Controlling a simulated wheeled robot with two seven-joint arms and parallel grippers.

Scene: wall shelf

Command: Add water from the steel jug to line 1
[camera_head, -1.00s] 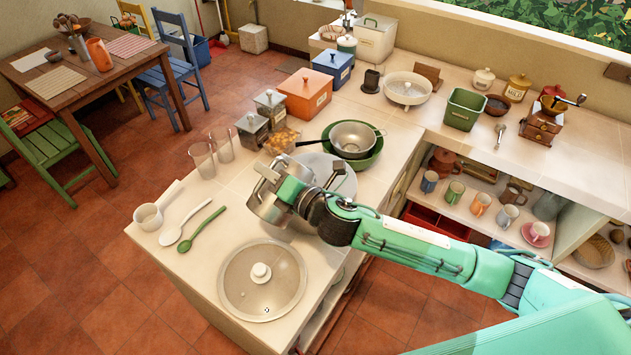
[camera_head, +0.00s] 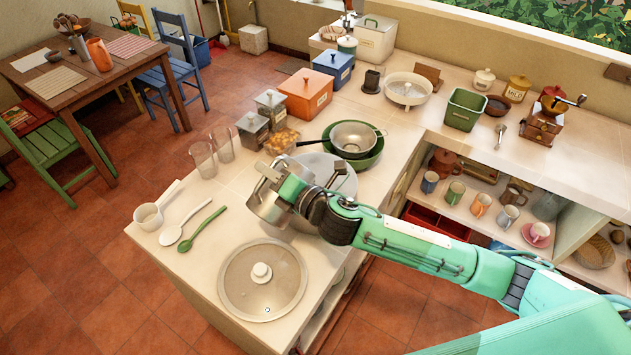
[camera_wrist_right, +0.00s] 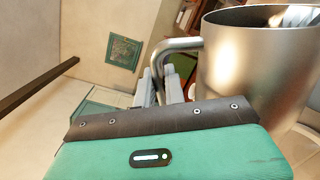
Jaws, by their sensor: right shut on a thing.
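The steel jug (camera_head: 264,206) is in the head view, over the counter beside the grey plate; my forearm and hand partly cover it. In the right wrist view the jug (camera_wrist_right: 255,75) fills the right side, its rim uppermost and some bright content or reflection inside. My right gripper (camera_wrist_right: 160,88) is shut on the jug's handle. It also shows in the head view (camera_head: 272,178). Two clear glasses (camera_head: 203,159) stand upright on the counter, left of the jug; I cannot make out any marked lines on them. My left gripper is not in view.
A white pot with a handle (camera_head: 149,216), a white spoon (camera_head: 172,235) and a green spoon (camera_head: 186,245) lie left of the jug. A glass lid (camera_head: 240,290) lies in front. Lidded canisters (camera_head: 252,130) and a green bowl with a strainer (camera_head: 352,140) stand behind.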

